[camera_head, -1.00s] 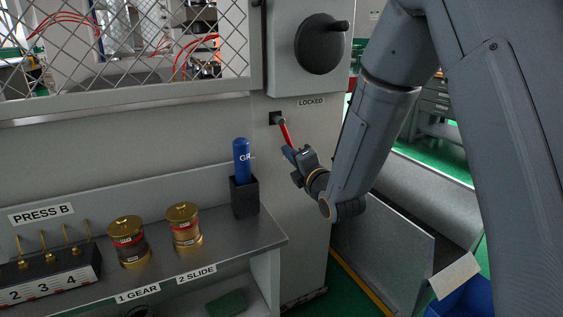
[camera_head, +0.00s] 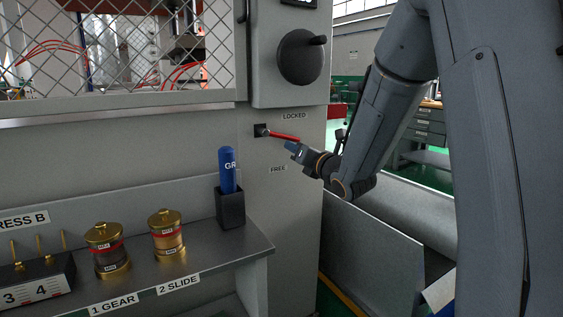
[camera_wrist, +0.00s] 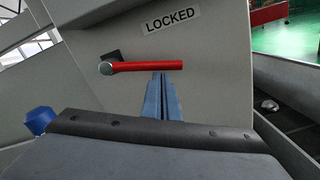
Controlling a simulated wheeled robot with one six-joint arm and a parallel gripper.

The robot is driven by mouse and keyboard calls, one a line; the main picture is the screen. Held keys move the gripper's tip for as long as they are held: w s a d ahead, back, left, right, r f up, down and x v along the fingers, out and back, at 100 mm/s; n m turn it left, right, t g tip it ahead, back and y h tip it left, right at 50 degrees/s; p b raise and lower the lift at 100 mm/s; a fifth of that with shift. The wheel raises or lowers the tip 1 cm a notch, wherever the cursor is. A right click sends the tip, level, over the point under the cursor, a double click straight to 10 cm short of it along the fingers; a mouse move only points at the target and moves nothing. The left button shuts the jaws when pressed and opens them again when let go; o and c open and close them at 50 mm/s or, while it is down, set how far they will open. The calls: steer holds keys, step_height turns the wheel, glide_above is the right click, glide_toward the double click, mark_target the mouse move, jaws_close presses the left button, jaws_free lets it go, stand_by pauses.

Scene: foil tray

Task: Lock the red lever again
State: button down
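The red lever (camera_head: 284,137) sticks out from a dark square pivot on the grey press side, nearly level and dipping slightly to the right. It also shows level in the wrist view (camera_wrist: 150,66). The LOCKED label (camera_head: 294,116) is above it and the FREE label (camera_head: 278,169) below it. My gripper (camera_head: 291,146) is just under the lever's outer half. In the wrist view its two blue fingers (camera_wrist: 163,80) are side by side, shut, with nothing between them. Their tips are at the lever's lower edge; I cannot tell if they touch.
A black round handwheel (camera_head: 300,63) juts out above the lever. A shelf (camera_head: 225,248) at lower left holds a blue grease tube (camera_head: 227,170) in a dark holder (camera_head: 231,207) and two brass jars (camera_head: 107,252). Free room lies below the lever.

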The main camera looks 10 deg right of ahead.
steer(key=shift+w+d+r+n+b, duration=0.1)
steer(key=shift+d+r+n+b, duration=0.1)
steer(key=shift+r+n+b, duration=0.25)
steer(key=shift+w+d+r+n+b, duration=0.1)
steer(key=shift+d+r+n+b, duration=0.1)
steer(key=shift+r+n+b, duration=0.2)
steer(key=shift+r, duration=0.4)
steer(key=shift+d+r, duration=0.1)
steer(key=shift+r, duration=0.25)
steer(key=shift+b, duration=0.35)
steer(key=shift+f+b, duration=0.55)
steer(key=shift+f, duration=0.05)
steer(key=s+d+f+b, duration=0.1)
steer(key=s+d+f, duration=0.2)
steer(key=s, duration=0.7)
steer(key=shift+s+d+f, duration=0.15)
steer(key=shift+d+f, duration=0.05)
steer(key=shift+f, duration=0.35)
